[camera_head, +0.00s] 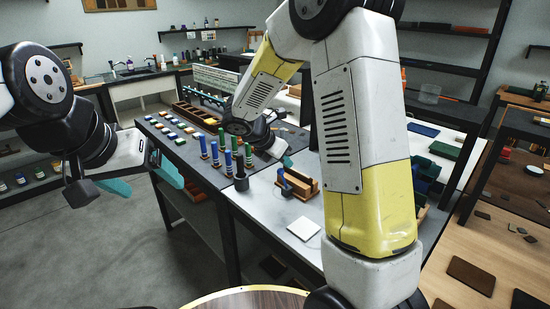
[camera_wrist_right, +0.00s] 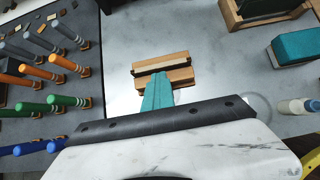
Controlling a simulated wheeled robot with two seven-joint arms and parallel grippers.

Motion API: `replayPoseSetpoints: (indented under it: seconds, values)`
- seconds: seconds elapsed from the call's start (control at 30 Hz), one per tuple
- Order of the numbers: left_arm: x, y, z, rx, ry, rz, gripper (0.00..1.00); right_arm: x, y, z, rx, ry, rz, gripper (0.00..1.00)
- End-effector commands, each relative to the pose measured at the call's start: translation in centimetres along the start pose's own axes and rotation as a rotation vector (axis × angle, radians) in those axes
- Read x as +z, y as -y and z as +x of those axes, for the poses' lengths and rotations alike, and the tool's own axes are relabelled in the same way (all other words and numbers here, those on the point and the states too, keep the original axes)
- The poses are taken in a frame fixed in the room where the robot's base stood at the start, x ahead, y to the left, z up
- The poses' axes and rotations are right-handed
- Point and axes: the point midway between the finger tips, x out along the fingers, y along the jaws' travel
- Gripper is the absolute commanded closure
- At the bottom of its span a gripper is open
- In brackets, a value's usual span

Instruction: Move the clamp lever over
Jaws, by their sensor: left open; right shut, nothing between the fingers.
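I cannot clearly pick out the clamp lever in either view. In the right wrist view a small wooden piece (camera_wrist_right: 180,76) with a pale, dark-edged bar across it lies on the light worktop. My right gripper (camera_wrist_right: 159,78) is shut and empty, its teal fingers overlapping the near edge of this piece; I cannot tell whether they touch. In the head view the right gripper (camera_head: 287,161) is over the bench, partly hidden by its own arm. My left gripper (camera_head: 142,181) is open and empty, left of the bench, its teal fingers wide apart.
Upright tools with coloured handles (camera_wrist_right: 68,102) stand left of the right gripper. A wooden holder (camera_head: 302,184) and a white square (camera_head: 303,229) are on the worktop. A teal block (camera_wrist_right: 297,46) and a small bottle (camera_wrist_right: 293,107) are to the right. Floor is free left of the bench.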

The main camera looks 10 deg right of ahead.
Motion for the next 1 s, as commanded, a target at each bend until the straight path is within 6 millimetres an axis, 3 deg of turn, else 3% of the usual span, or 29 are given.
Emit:
replayPoseSetpoints:
  seconds: [0.8, 0.93, 1.0]
  values:
    - [0.0, 0.0, 0.0, 0.000, 0.000, 0.000, 0.17, 2.1, 0.0, 1.1, -0.001, 0.000, 0.000, 1.00]
    - [0.0, 0.0, 0.0, 0.000, 0.000, 0.000, 0.17, 2.1, 0.0, 1.1, -0.001, 0.000, 0.000, 0.76]
    - [0.0, 0.0, 0.0, 0.000, 0.000, 0.000, 0.17, 2.1, 0.0, 1.1, -0.001, 0.000, 0.000, 0.76]
